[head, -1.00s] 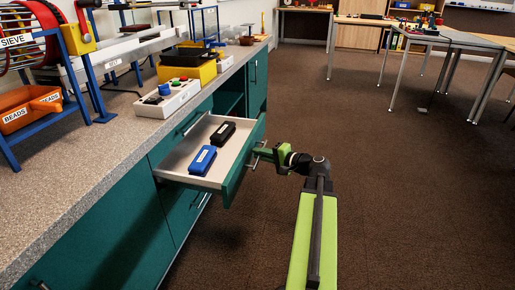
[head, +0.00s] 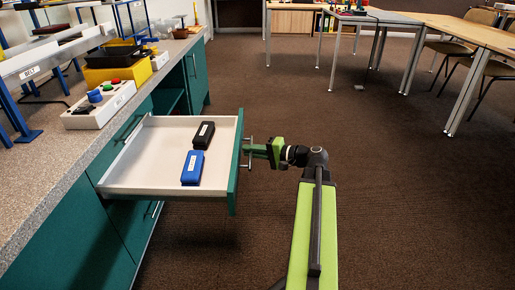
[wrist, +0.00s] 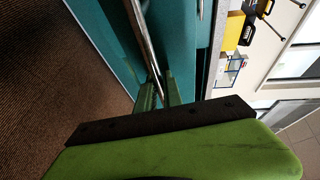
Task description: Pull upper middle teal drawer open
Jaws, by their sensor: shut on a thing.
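The upper middle teal drawer (head: 238,150) is pulled well out of the cabinet in the head view. Its pale tray holds a blue box (head: 193,168) and a black box (head: 204,135), both near the front panel. My gripper (head: 250,151) is at the outer face of the drawer front, shut on the metal bar handle. In the wrist view the handle (wrist: 142,36) runs between the fingers of my gripper (wrist: 160,92), with the teal front behind it. The exact finger contact is partly hidden.
The speckled counter (head: 40,190) runs along the left, bearing a white control box (head: 100,106) with coloured buttons and a yellow bin (head: 130,75). Tables (head: 400,18) and chairs stand at the back right. The brown carpet (head: 400,200) to my right is clear.

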